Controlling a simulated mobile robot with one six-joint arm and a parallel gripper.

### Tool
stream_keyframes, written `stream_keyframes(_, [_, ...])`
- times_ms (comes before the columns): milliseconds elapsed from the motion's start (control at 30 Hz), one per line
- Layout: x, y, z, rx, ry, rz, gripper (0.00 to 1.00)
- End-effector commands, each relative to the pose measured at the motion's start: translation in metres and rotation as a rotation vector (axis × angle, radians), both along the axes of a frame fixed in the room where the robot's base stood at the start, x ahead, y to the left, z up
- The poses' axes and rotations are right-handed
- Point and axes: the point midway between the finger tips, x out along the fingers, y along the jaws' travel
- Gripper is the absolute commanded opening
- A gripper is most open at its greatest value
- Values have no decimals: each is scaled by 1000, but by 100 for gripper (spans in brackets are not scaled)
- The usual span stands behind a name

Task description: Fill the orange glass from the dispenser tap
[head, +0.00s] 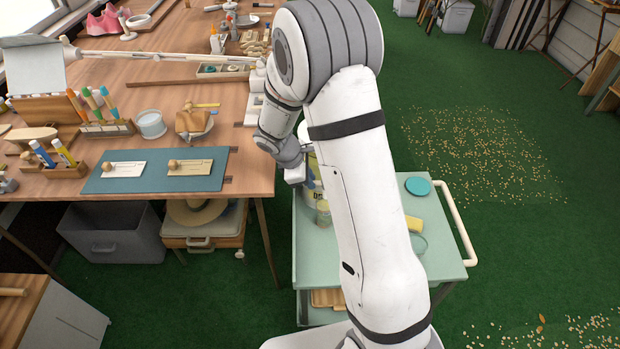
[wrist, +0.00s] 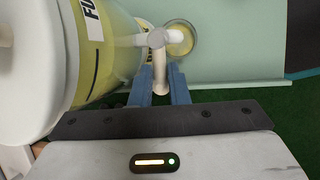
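The dispenser (wrist: 105,50) is a large pale-yellow container with a white top and a label. It stands on the green cart and shows partly behind my arm in the head view (head: 311,180). Its pale tap (wrist: 140,41) has a lever (wrist: 158,68) pointing toward my gripper. My gripper (wrist: 160,82) has its blue fingers on both sides of this lever, seemingly touching it. A round glass (wrist: 180,38) with yellowish contents lies beyond the tap in the wrist view. It shows as a small yellowish glass by the dispenser (head: 323,214) in the head view. Its fill level is unclear.
The green cart (head: 448,258) also carries a teal disc (head: 418,186), a yellow object (head: 413,224) and a clear round item (head: 417,245). A wooden workbench (head: 250,175) with tools stands at the left. Green floor is open to the right.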

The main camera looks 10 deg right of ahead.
Motion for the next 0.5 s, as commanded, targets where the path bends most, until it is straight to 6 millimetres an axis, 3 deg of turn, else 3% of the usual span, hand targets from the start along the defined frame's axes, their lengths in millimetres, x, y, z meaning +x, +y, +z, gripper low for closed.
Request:
stream_keyframes(233, [0,0,0,0,0,1,35])
stream_keyframes(500, [0,0,2,0,0,1,36])
